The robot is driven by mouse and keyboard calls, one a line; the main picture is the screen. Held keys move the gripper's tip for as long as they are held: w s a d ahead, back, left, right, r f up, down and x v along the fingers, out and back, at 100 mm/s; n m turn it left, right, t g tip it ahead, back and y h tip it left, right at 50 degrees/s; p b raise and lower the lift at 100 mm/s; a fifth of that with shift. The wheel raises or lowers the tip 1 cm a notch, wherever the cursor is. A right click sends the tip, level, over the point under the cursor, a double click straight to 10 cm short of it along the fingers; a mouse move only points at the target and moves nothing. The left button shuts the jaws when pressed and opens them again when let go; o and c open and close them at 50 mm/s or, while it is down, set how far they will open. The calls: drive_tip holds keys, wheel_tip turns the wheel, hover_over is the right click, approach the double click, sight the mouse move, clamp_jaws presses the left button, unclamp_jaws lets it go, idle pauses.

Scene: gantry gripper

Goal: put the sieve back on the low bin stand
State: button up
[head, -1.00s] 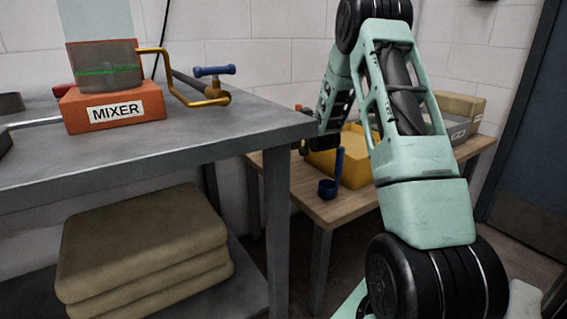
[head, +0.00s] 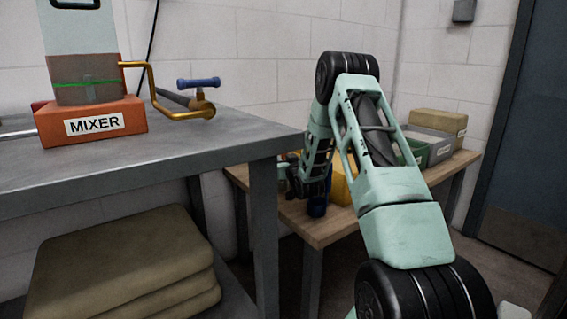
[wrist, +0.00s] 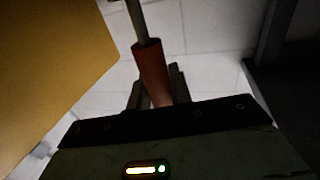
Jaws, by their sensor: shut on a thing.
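My gripper (wrist: 157,88) is shut on a reddish-brown handle (wrist: 151,65) in the wrist view. A grey rod runs from this handle out of the top of the picture. I take it to be the sieve; its bowl or mesh is out of sight. In the head view my gripper (head: 292,178) is small and dark at the left front of the low bin stand (head: 330,228), a wooden-topped table. My arm hides part of the stand, and the sieve cannot be made out there.
A dark blue scoop (head: 317,207) stands on the low stand close to my gripper. A yellow bin (head: 340,188) is behind it and fills the left of the wrist view (wrist: 45,70). Further bins (head: 430,146) are at the back right. The grey workbench (head: 215,155) rises at left.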

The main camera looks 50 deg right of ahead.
drive_tip(key=o, duration=0.5)
drive_tip(key=shift+f, duration=0.1)
drive_tip(key=shift+c, duration=0.2)
drive_tip(key=o, duration=0.4)
drive_tip(key=shift+r, duration=0.2)
drive_tip(key=p+v, duration=0.1)
drive_tip(key=v, duration=0.6)
drive_tip(key=shift+s+a+f+p, duration=0.1)
drive_tip(key=shift+s+a+p, duration=0.05)
drive_tip(key=shift+s+p, duration=0.15)
drive_tip(key=shift+w, duration=0.1)
